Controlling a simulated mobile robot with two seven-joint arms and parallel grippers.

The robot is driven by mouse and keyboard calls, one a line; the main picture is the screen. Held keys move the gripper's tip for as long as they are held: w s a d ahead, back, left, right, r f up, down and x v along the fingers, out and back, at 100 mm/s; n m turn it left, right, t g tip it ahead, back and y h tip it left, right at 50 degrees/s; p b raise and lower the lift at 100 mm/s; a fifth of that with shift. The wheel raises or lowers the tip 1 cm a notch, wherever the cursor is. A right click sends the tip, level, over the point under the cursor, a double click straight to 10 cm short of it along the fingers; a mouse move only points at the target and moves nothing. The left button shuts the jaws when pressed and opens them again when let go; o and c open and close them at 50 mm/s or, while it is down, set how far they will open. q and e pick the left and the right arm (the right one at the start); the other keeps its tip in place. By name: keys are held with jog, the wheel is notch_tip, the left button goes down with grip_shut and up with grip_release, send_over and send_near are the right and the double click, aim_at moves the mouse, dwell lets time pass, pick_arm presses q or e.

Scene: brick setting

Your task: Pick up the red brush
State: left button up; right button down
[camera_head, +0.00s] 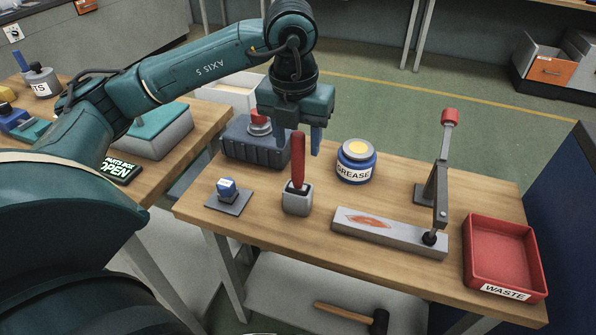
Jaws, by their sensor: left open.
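The red brush (298,157) stands upright with its handle up in a small grey holder (297,203) on the wooden table. My left gripper (297,139) hangs above and around the brush handle's height, its two blue fingers pointing down and spread apart. In the picture the red handle shows between the fingers and in front of the gripper. I cannot tell from this view whether the handle is truly between the fingers or nearer to me. The brush's lower end is hidden inside the holder. My right gripper is not in view.
On the wooden table (395,270) stand a grease jar (356,165), a grey plate under a lever clamp (437,190), a red waste tray (534,262), a blue knob on a base (228,190) and a dark box (245,150). A hammer (345,313) lies on the lower shelf.

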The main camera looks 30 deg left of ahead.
aim_at(298, 151)
pick_arm(q)
notch_tip(298, 151, down, 3)
jog(key=shift+w+f, duration=0.15)
jog(key=shift+f, duration=0.05)
grip_shut()
dwell(0.4)
